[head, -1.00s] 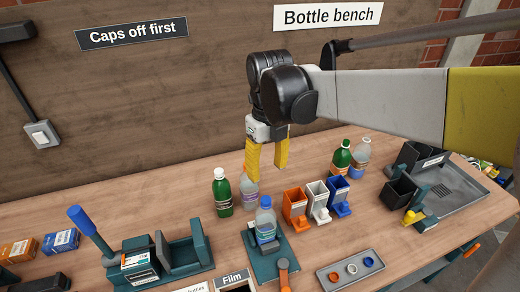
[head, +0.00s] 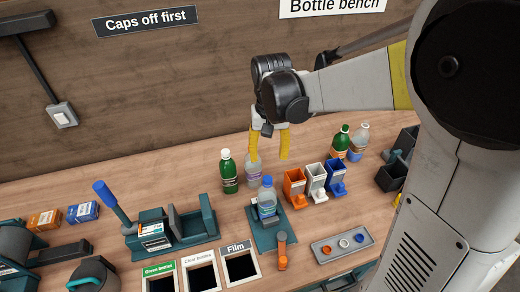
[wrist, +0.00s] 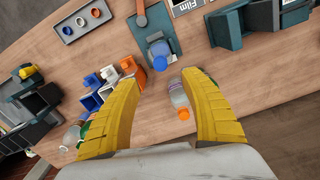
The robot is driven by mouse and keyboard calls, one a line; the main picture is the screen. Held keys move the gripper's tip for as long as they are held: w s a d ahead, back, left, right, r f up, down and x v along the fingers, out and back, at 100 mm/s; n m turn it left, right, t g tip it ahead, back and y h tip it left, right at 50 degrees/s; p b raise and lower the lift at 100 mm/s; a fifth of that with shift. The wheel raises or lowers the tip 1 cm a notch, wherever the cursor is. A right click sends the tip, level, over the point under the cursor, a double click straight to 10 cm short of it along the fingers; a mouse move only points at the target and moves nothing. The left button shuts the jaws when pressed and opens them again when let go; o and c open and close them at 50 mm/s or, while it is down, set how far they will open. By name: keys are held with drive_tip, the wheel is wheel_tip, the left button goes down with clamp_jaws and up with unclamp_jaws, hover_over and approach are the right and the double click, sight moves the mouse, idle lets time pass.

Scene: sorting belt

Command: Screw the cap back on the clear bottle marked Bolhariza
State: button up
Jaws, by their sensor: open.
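My gripper (head: 269,156) is open and empty above the bench, its yellow fingers pointing down. A clear bottle (head: 267,208) with a blue cap stands upright in a teal fixture (head: 288,236); it also shows in the wrist view (wrist: 160,50). Another clear bottle (head: 253,175) with a purplish label stands behind it, near the left finger. A third clear bottle (head: 358,145) stands at the back right. The name Bolhariza is not readable on any label.
Green bottles (head: 229,175) (head: 341,143) stand left and right. Orange, white and blue bins (head: 316,180) stand right of the fixture. A grey tray (head: 325,254) holds small cap-like rings. Labelled bins (head: 239,266) line the front. Bare bench lies behind the left press (head: 160,238).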

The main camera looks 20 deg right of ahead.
sight(268, 180)
wheel_tip(268, 180, down, 11)
drive_tip(key=shift+r+b, duration=0.1)
drive_tip(key=shift+b, duration=1.15)
clamp_jaws()
drive_tip(key=m+b, duration=0.1)
drive_tip(key=m, duration=0.3)
drive_tip(key=shift+m, duration=0.4)
drive_tip(key=m, duration=0.4)
drive_tip(key=shift+m+b, duration=0.3)
drive_tip(key=shift+b, duration=0.1)
drive_tip(key=shift+c, duration=0.8)
unclamp_jaws()
